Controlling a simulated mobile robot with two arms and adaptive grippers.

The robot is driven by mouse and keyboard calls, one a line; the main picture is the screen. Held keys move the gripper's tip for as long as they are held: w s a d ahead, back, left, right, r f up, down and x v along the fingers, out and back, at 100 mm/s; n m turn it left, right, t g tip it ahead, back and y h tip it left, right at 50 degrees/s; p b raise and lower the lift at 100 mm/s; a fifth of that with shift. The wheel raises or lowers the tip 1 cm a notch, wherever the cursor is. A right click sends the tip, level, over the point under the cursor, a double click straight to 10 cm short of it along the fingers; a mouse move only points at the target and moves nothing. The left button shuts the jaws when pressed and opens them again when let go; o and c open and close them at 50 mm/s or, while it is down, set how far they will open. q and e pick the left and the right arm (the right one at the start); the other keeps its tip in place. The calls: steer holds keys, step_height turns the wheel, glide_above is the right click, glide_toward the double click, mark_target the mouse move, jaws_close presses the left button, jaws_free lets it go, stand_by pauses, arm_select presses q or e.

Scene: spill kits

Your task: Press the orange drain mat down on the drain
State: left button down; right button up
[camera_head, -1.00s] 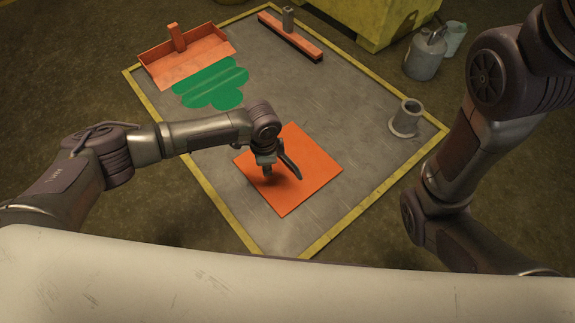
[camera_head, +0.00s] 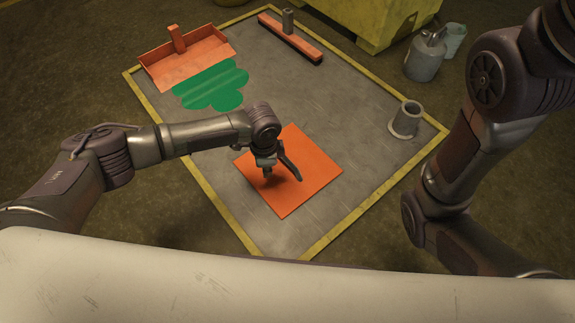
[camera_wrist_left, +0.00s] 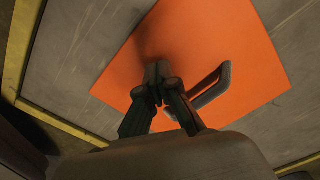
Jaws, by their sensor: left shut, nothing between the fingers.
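The orange drain mat (camera_head: 309,183) lies flat on the grey floor panel, and it fills much of the left wrist view (camera_wrist_left: 250,60). A dark loop handle (camera_head: 290,166) stands on the mat, and it also shows in the left wrist view (camera_wrist_left: 212,86). My left gripper (camera_head: 268,176) is shut and empty, pointing down over the mat's left half beside the handle. Its fingertips also show in the left wrist view (camera_wrist_left: 158,72), close to the mat; I cannot tell whether they touch it. No drain is visible. My right arm is at the right, its gripper out of view.
A yellow border (camera_head: 350,232) edges the grey panel (camera_head: 340,105). A green spill (camera_head: 212,88) lies by an orange dustpan (camera_head: 190,62) at the back left. An orange brush (camera_head: 290,38) lies at the back.

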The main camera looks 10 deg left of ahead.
mark_target(268, 180)
arm_select(q)
steer(key=shift+f+b, duration=0.8)
steer(key=shift+f, duration=0.95)
stand_by(0.4)
steer(key=shift+s+a+f+p, duration=0.1)
steer(key=shift+p, duration=0.4)
stand_by(2.0)
